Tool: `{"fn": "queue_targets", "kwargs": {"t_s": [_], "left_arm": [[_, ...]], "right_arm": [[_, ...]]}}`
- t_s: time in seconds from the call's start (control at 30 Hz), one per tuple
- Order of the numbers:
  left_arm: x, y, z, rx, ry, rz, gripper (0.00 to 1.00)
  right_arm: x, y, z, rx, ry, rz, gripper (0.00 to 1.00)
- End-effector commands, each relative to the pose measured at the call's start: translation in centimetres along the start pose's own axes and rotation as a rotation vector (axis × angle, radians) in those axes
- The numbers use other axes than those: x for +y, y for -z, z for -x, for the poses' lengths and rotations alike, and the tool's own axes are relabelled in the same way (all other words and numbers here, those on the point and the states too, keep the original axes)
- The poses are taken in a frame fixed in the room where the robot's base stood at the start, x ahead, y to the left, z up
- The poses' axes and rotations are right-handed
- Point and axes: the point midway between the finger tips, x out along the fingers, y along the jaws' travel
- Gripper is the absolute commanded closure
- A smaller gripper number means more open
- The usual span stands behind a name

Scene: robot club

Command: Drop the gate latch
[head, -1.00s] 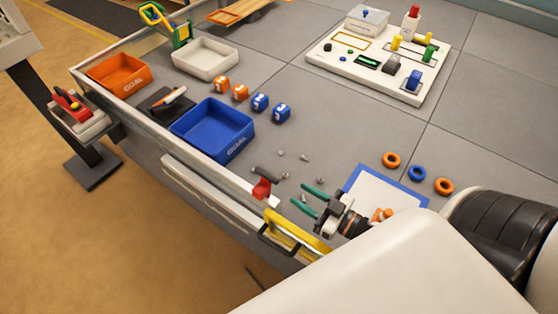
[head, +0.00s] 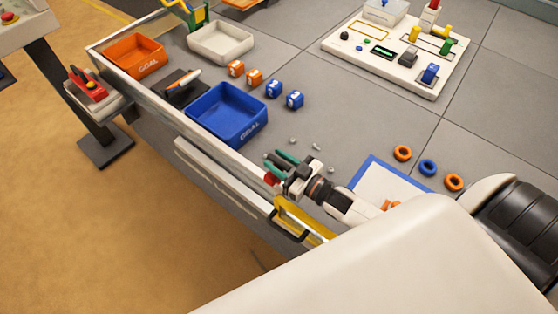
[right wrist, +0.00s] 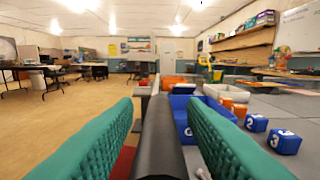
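The latch is a dark grey bar (right wrist: 160,135) with a red part (head: 271,179), on the near table edge beside the yellow gate (head: 302,220). In the right wrist view the bar runs forward between my two green fingers. My right gripper (head: 280,161) is open around the bar, with a gap visible on each side. In the head view my gripper hides most of the bar. Some red shows beside the left finger in the right wrist view. My left gripper is in neither view.
A blue bin (head: 225,114) lies just beyond my right gripper, with orange and blue numbered cubes (head: 274,89) beside it. Small grey parts (head: 317,147) lie close to my fingers. A white board (head: 398,52) and several rings (head: 428,168) are farther right.

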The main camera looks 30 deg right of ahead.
Motion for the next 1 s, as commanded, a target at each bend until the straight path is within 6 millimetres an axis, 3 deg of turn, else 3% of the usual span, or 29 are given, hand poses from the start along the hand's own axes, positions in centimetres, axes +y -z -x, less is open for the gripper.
{"fn": "queue_targets", "kwargs": {"t_s": [0.03,0.27,0.67,1.0], "left_arm": [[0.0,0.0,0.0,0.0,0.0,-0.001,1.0],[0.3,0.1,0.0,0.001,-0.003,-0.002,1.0],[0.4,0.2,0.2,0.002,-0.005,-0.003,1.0],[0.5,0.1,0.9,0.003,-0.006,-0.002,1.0]], "right_arm": [[0.0,0.0,0.0,0.0,0.0,0.0,0.62],[0.0,0.0,0.0,0.0,0.0,0.0,1.0],[0.2,-0.1,0.1,-0.001,0.001,0.024,1.0],[1.7,-0.2,0.1,0.001,0.002,0.219,1.0]]}}
